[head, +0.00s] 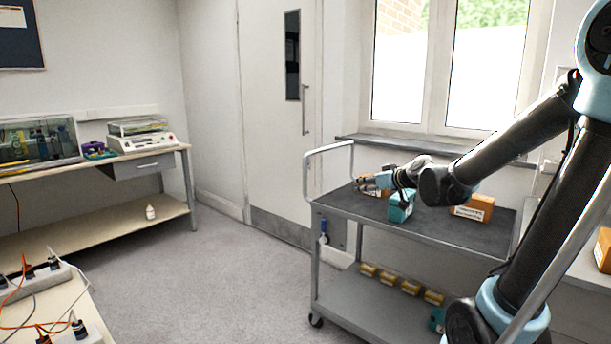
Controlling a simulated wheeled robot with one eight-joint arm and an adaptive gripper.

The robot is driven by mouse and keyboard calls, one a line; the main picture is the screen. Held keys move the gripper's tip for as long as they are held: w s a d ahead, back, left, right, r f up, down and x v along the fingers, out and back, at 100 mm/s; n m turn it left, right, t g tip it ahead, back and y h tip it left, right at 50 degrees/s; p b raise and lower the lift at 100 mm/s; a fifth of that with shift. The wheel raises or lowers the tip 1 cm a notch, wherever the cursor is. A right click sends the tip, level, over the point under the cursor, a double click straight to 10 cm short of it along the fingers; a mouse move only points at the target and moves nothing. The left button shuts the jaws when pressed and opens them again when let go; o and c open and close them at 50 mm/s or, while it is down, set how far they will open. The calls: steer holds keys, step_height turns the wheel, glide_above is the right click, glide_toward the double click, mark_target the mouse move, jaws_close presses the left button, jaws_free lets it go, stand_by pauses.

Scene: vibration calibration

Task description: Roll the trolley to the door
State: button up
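The trolley (436,230) is a grey two-shelf cart at the right, in front of the window wall. Its raised tubular handle (329,148) is at its left end, and a caster shows at its near left corner. The pale door (268,125) stands shut behind and left of the trolley, with a narrow glass pane and a vertical pull handle. Floor shows between door and trolley. My gripper (362,182) is over the trolley's top near the handle end, beside an orange box (371,191). Its fingers are small and partly merged with the box, so their opening and any contact are unclear.
A teal box (400,207) and another orange box (473,208) are on the trolley top; several yellow-brown items lie on its lower shelf. A workbench (95,160) with equipment stands left. A nearer bench (70,310) holds cables. Grey floor (215,265) between is clear.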

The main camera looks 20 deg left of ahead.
steer(key=w+a+r+t+y, duration=0.2)
steer(key=w+a, duration=0.3)
steer(key=a, duration=0.2)
steer(key=m+t+h, duration=0.2)
steer(key=t, duration=0.2)
glide_toward(306, 172)
steer(key=x, duration=1.1)
steer(key=shift+w+a, duration=0.1)
jaws_close()
